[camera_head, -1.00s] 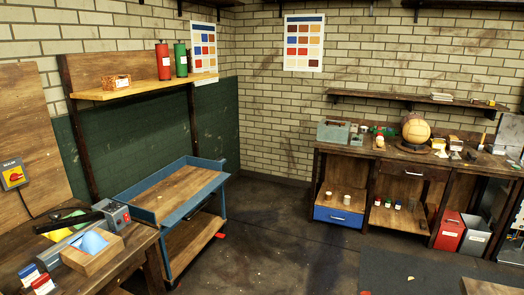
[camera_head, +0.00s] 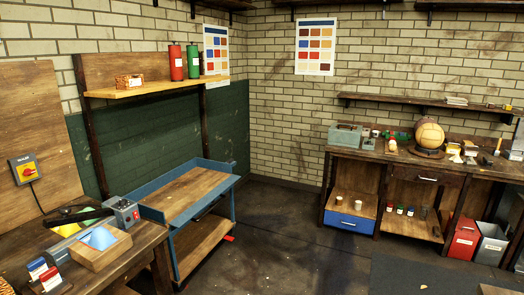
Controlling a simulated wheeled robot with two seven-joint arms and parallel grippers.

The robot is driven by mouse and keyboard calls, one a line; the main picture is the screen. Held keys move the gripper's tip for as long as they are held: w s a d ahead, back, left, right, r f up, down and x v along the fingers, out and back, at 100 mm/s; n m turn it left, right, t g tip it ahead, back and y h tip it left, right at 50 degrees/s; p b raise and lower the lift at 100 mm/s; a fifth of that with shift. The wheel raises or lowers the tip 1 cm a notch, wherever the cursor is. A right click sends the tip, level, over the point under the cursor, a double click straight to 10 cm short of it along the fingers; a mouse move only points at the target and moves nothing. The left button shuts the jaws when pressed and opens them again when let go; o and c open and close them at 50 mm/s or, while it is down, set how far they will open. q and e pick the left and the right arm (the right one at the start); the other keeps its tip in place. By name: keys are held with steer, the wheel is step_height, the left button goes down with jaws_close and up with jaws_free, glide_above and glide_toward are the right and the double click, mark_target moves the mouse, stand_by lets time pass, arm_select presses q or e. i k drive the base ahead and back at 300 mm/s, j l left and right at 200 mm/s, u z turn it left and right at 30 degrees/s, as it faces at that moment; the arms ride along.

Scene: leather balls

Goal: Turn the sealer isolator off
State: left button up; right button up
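The sealer isolator (camera_head: 25,169) is a grey box with a yellow plate and a red rotary knob. It is mounted on the wooden board (camera_head: 40,125) at the far left, with a cable running down from it. The knob's exact angle is too small to tell. Below it on the wooden bench (camera_head: 125,262) stands a sealer-like device with a black arm (camera_head: 75,216) and a grey control box (camera_head: 123,211). Neither of my grippers shows in the head view.
A blue-rimmed trolley (camera_head: 160,215) stands right of the bench. A wooden box with blue sheets (camera_head: 88,255) and small red and blue containers (camera_head: 48,278) are on the bench. A workbench with a ball (camera_head: 429,135) is at the right. The dark floor (camera_head: 290,240) between is clear.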

mark_target(28, 171)
steer(key=u, duration=1.55)
